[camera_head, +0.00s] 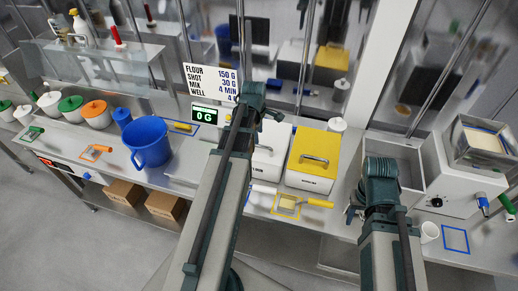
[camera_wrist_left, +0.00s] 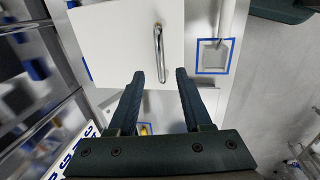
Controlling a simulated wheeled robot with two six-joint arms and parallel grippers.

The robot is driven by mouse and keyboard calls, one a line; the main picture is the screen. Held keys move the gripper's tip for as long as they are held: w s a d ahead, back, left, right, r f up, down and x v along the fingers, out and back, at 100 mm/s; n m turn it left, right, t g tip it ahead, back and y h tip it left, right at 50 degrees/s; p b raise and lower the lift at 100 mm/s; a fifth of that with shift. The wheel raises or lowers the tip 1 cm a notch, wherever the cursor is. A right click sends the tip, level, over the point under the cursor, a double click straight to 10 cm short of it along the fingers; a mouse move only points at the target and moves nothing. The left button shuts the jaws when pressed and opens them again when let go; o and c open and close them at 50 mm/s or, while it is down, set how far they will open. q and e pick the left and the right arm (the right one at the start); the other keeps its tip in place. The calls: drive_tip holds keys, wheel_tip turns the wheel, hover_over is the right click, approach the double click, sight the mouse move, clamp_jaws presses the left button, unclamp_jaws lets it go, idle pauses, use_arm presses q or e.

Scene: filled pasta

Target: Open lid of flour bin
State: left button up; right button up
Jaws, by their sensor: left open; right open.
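A white bin (camera_head: 268,158) with a white lid stands on the counter, partly hidden behind my left arm. Its front label is too small to read. In the left wrist view a white lid (camera_wrist_left: 112,40) with a metal bar handle (camera_wrist_left: 158,48) lies ahead of the fingers. My left gripper (camera_head: 268,112) is above the white bin in the head view. In the wrist view that gripper (camera_wrist_left: 160,76) is open, and the handle's near end shows between the fingertips; I cannot tell the depth. My right gripper (camera_head: 352,212) is open and largely hidden by its arm, apart from the bins.
A yellow-lidded bin (camera_head: 313,158) stands right beside the white one. A yellow-handled scoop (camera_head: 290,204) lies in front. A blue pitcher (camera_head: 148,143) and scale display (camera_head: 204,116) are to the left. A white machine (camera_head: 450,175) stands at the right.

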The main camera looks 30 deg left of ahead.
sight(259, 146)
use_arm(q)
drive_tip(key=f+b, duration=0.3)
drive_tip(key=w+f+b, duration=0.1)
drive_tip(key=f+b, duration=0.1)
drive_tip(key=f, duration=0.1)
drive_tip(key=shift+w+a+f+b, duration=0.15)
drive_tip(key=shift+f+b, duration=0.25)
clamp_jaws()
drive_tip(key=shift+r, duration=0.1)
idle(1.0)
